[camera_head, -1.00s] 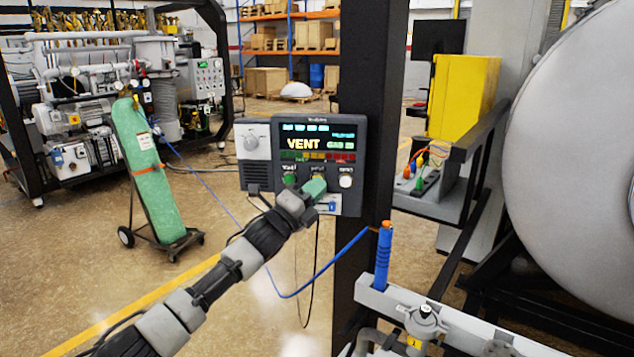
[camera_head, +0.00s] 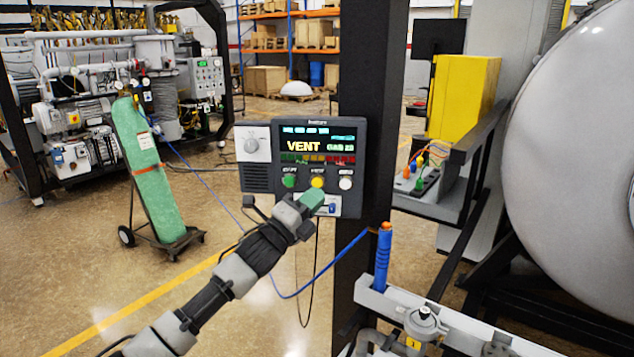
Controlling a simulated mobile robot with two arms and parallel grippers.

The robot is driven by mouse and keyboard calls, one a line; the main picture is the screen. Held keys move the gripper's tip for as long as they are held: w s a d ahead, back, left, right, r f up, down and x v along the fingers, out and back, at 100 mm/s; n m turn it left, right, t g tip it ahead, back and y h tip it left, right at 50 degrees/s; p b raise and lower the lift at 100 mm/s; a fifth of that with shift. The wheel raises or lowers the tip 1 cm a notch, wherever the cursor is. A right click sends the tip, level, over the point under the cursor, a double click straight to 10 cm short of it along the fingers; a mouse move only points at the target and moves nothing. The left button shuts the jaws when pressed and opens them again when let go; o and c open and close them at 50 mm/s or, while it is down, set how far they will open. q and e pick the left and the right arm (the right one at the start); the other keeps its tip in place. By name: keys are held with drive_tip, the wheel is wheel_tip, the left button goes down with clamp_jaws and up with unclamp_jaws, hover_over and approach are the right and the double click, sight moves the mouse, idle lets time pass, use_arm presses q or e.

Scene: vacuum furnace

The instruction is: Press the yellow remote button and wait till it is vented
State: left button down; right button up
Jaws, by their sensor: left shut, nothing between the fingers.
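The control panel (camera_head: 267,182) is fixed to a dark column in the middle of the head view. Its screen (camera_head: 319,146) reads "VENT" in yellow letters. Below the screen sit a green button (camera_head: 289,181), a yellow button (camera_head: 317,182) and a white button (camera_head: 345,183). My left gripper (camera_head: 312,200) is shut and empty, with its green tip just below the yellow button. The yellow button is in clear view, with a small gap between it and the tip. My right gripper is not in view.
A blue cable (camera_head: 323,271) hangs in front of the column. A grey rail (camera_head: 455,324) with valves runs at the lower right. The large round furnace door (camera_head: 575,180) fills the right side. A green gas cylinder (camera_head: 147,170) on a cart stands at left.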

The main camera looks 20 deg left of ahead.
use_arm(q)
drive_tip(key=shift+s+d, duration=0.2)
drive_tip(key=shift+s, duration=1.1)
drive_tip(key=shift+f, duration=0.1)
